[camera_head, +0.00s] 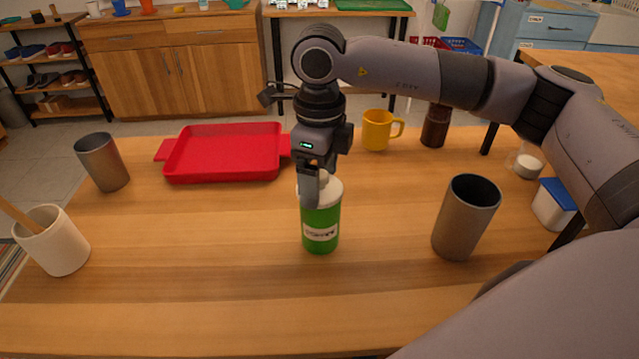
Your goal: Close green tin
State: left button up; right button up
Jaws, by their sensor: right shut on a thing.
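A green tin (321,221) with a pale label stands upright on the wooden table near the middle. A whitish lid (333,188) is at its top. My right gripper (315,190) points down onto the top of the tin and is shut on the lid. The gripper hides part of the lid, so I cannot tell whether it is fully seated. My left gripper is not in view.
A red tray (222,178) lies behind to the left, and a yellow mug (377,131) behind to the right. A grey cup (466,218) stands right of the tin. Another grey cup (103,162) and a white mortar (53,241) stand left. The front table is clear.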

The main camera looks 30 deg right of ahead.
jog(key=shift+r, duration=0.15)
notch_tip(320, 180, up, 20)
jog(key=p, duration=0.1)
jog(key=shift+p, duration=0.4)
dwell(0.5)
